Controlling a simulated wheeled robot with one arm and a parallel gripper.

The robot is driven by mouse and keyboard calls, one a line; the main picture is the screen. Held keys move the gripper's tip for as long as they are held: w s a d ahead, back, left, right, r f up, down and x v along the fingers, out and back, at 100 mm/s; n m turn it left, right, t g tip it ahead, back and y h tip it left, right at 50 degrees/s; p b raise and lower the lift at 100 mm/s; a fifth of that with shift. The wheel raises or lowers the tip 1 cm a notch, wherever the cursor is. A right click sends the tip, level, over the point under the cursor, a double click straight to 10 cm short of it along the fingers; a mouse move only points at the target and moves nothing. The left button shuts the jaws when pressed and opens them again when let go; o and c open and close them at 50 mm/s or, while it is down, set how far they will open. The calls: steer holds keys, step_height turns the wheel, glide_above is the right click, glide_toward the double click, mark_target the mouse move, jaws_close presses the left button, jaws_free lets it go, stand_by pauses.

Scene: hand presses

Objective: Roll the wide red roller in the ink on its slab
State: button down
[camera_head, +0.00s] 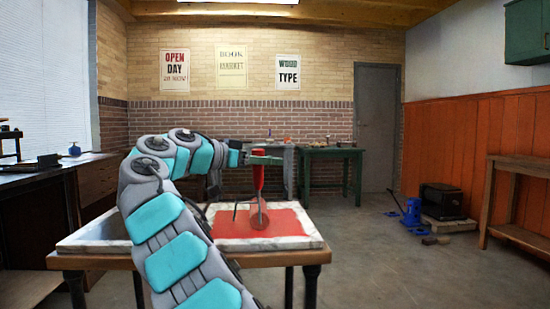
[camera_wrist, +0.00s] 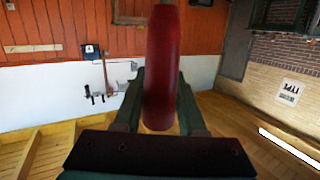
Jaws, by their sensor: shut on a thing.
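The wide red roller (camera_head: 258,177) stands with its red handle upright over the slab. Its lower end is at the red ink (camera_head: 290,222); the roller's drum is seen nearly end-on, and whether it presses on the ink is hard to tell. The ink covers much of the pale slab (camera_head: 285,243) on the wooden-edged table. My gripper (camera_head: 267,158) is shut on the handle from the side. In the wrist view the red handle (camera_wrist: 161,70) sits between the two dark green fingers of my gripper (camera_wrist: 160,90).
A green table (camera_head: 335,153) with small items stands at the back wall. A blue tool (camera_head: 412,213) and a black box (camera_head: 442,200) are on the floor at right, near a wooden bench (camera_head: 515,165). Dark cabinets (camera_head: 40,200) line the left. The floor right of the slab's table is clear.

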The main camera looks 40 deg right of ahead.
steer(key=shift+w+a+p, duration=2.05)
steer(key=shift+a+p, duration=0.7)
steer(key=shift+a, duration=0.55)
steer(key=shift+s+d+f+b, duration=0.1)
steer(key=shift+s+d+b, duration=0.4)
steer(key=shift+d+b, duration=0.3)
steer(key=shift+s+d+r+b, duration=0.1)
steer(key=shift+s+d+b, duration=0.4)
steer(key=shift+d+b, duration=0.3)
steer(key=shift+s+d+f+b, duration=0.1)
steer(key=shift+s+d+b, duration=0.4)
steer(key=shift+d+b, duration=0.3)
steer(key=s+d+b, duration=0.4)
steer(key=s+d, duration=0.1)
steer(key=d, duration=0.3)
steer(key=shift+b, duration=0.3)
steer(key=shift+r, duration=0.2)
